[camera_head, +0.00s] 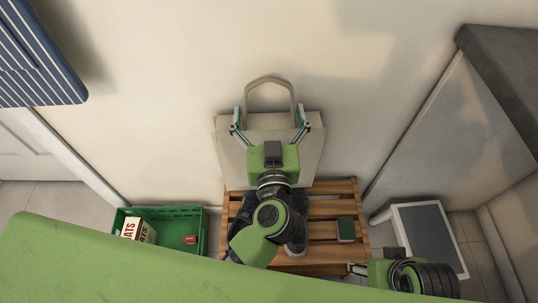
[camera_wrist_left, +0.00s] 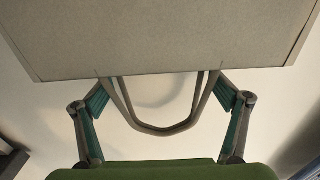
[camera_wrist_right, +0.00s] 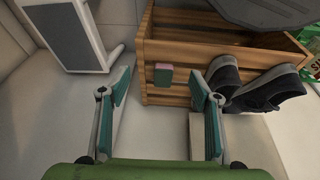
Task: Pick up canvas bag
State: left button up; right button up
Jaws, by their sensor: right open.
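A pale canvas bag (camera_head: 311,160) stands upright against the wall at the back of a slatted wooden bench, its looped handle (camera_head: 270,80) sticking up. My left gripper (camera_head: 270,121) is open in front of the bag's top, one finger on each side of the handle's base. In the left wrist view the bag (camera_wrist_left: 160,40) fills the top, and its handle (camera_wrist_left: 165,129) hangs between the spread, empty fingers. My right gripper (camera_wrist_right: 160,84) is open and empty, low at the right of the bench in the head view. My left arm hides the bag's lower middle.
The bench (camera_head: 330,208) bears dark shoes (camera_head: 297,238) and a small green-red block (camera_head: 345,229). A green crate (camera_head: 180,213) with an oats box (camera_head: 138,229) stands left. A step stool (camera_head: 428,235) stands right. A striped board (camera_head: 40,60) and grey counter (camera_head: 510,75) flank the wall.

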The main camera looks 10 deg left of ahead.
pick_arm(q)
jog(key=c, duration=1.3)
jog(key=shift+r, duration=0.1)
